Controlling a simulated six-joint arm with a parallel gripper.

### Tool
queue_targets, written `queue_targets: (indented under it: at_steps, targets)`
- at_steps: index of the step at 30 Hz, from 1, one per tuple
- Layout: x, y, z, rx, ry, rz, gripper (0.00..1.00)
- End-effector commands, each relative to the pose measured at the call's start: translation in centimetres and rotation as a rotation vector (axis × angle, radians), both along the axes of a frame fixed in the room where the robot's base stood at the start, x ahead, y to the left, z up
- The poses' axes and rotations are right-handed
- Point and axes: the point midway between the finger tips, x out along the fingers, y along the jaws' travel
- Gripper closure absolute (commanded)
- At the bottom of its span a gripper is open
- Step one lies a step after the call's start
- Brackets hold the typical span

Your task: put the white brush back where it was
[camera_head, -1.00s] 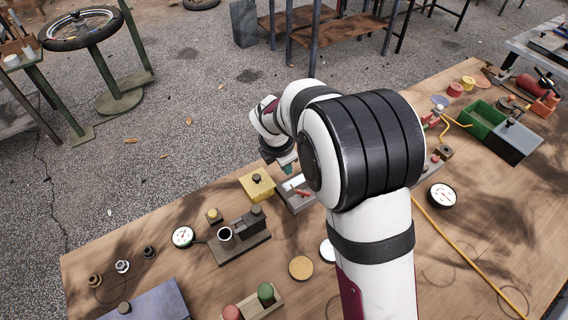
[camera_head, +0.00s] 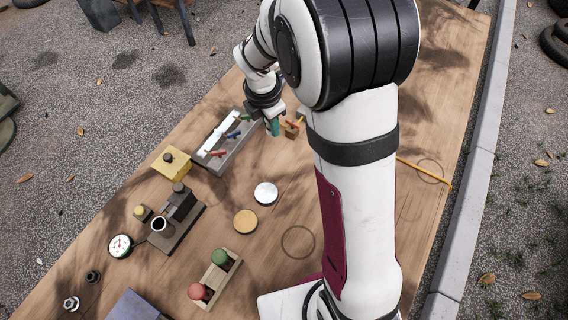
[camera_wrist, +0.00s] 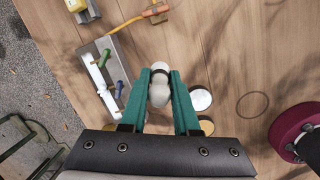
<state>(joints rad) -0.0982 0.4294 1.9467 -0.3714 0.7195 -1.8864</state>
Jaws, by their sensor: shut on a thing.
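My gripper (camera_wrist: 160,76) has its two green fingers shut on a pale, rounded thing with a dark band, which looks like the white brush (camera_wrist: 164,101). Its full shape is hidden because I look down along it. In the head view my gripper (camera_head: 274,128) hangs over the wooden table, just right of a grey tray (camera_head: 234,156). I cannot tell how high the brush is or whether it touches the table; the brush is not clear in the head view. The tray holds a white strip (camera_head: 219,133) and small red, blue and green-handled tools.
An orange-brown block (camera_head: 292,132) stands close right of my gripper. A white disc (camera_head: 265,193) and a tan disc (camera_head: 245,222) lie nearer. A yellow block (camera_head: 171,164) is left of the tray. Dark ring outlines (camera_head: 298,242) mark bare wood; free room lies around them.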

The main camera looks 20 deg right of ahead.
Motion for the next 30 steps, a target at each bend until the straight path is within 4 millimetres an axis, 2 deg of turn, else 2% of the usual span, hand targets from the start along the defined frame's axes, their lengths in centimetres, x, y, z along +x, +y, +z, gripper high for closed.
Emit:
queue_targets:
  at_steps: [1, 3, 6, 9, 11, 14, 21, 24, 27, 30]
  targets:
    - [-1.3, -2.8, 0.2, 0.013, 0.023, -0.069, 1.00]
    - [-3.6, -6.2, 0.3, 0.036, 0.055, -0.156, 1.00]
    - [-6.7, -9.7, 0.5, 0.073, 0.092, -0.262, 1.00]
    - [-8.9, -11.5, 0.6, 0.102, 0.114, -0.334, 1.00]
    - [-9.7, -12.1, 0.5, 0.113, 0.121, -0.356, 1.00]
    - [-9.5, -11.2, -0.3, 0.123, 0.129, -0.367, 1.00]
    - [-5.6, -5.0, -4.7, 0.121, 0.129, -0.365, 1.00]
    - [-4.4, -3.4, -5.9, 0.121, 0.127, -0.367, 1.00]
    - [-4.0, -2.6, -6.8, 0.120, 0.127, -0.370, 1.00]
    - [-4.0, -2.5, -8.9, 0.120, 0.130, -0.370, 1.00]
